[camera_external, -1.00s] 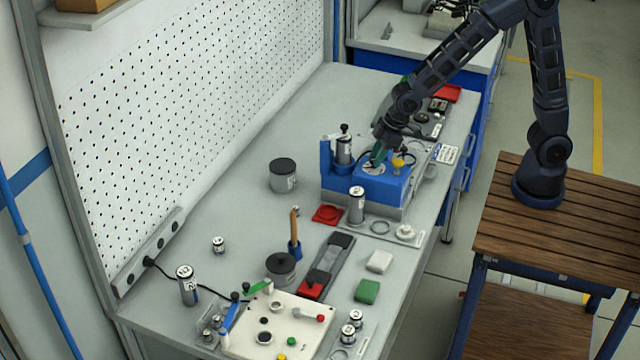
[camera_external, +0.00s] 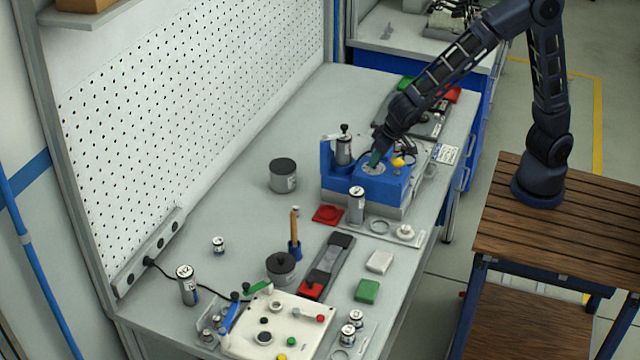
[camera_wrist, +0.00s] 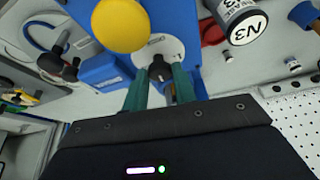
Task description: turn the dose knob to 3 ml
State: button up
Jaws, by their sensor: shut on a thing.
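The dose knob (camera_wrist: 160,72) is a small dark knob on a round white dial (camera_wrist: 172,45) with black marks. The dial sits on the top of the blue dispenser (camera_external: 381,189), and it also shows in the external view (camera_external: 374,169). My gripper (camera_wrist: 160,75) has its two green fingers closed around the knob from both sides. In the external view my gripper (camera_external: 375,159) points down onto the dial. The fingers hide part of the knob and dial, and the dial's numbers are too small to read.
A yellow mushroom button (camera_wrist: 120,25) stands close to the dial. A labelled canister (camera_external: 356,205) stands in front of the dispenser. A dark-topped pump (camera_external: 344,150) rises from the blue holder behind. A dark-lidded pot (camera_external: 283,175) stands to the left, with clear bench around it.

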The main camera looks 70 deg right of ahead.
jog(key=shift+a+m+h, duration=0.1)
jog(key=shift+m+h, duration=0.4)
jog(key=shift+m, duration=0.7)
jog(key=o, duration=1)
jog(key=v, duration=1)
jog(key=shift+a+r, duration=0.1)
jog(key=shift+r, duration=0.25)
